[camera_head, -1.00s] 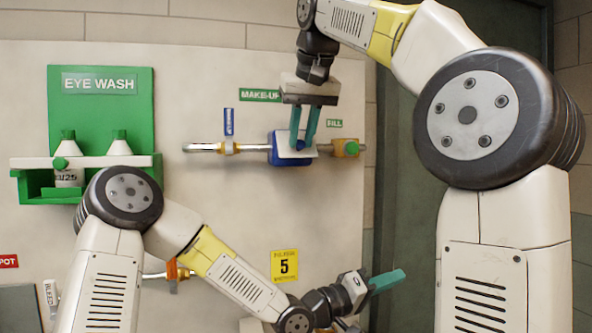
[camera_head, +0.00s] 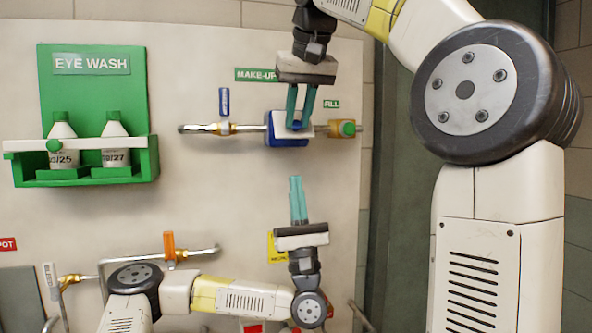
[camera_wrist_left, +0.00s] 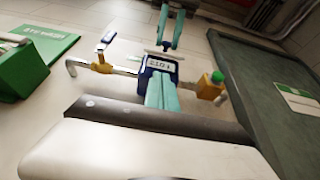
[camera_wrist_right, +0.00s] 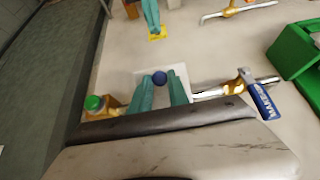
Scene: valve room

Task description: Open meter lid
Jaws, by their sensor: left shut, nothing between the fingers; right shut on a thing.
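The meter (camera_head: 291,142) is a dark blue box on a horizontal pipe on the wall. My right gripper (camera_head: 297,123) reaches down from above and is shut on the round blue knob (camera_wrist_right: 160,78) of its pale lid (camera_wrist_right: 178,72). In the left wrist view the meter's white face with dark characters (camera_wrist_left: 158,64) shows, and the lid seems tilted out above it; its exact angle is unclear. My left gripper (camera_head: 296,180) points up, shut and empty, below the meter and apart from it. Its fingers overlap the meter's lower edge in the left wrist view.
A blue-handled valve (camera_head: 225,105) is on the pipe left of the meter, and a brass fitting with a green cap (camera_head: 347,129) is on its right. A green eye wash shelf with bottles (camera_head: 105,165) stands out at left. A lower pipe has an orange-handled valve (camera_head: 169,245).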

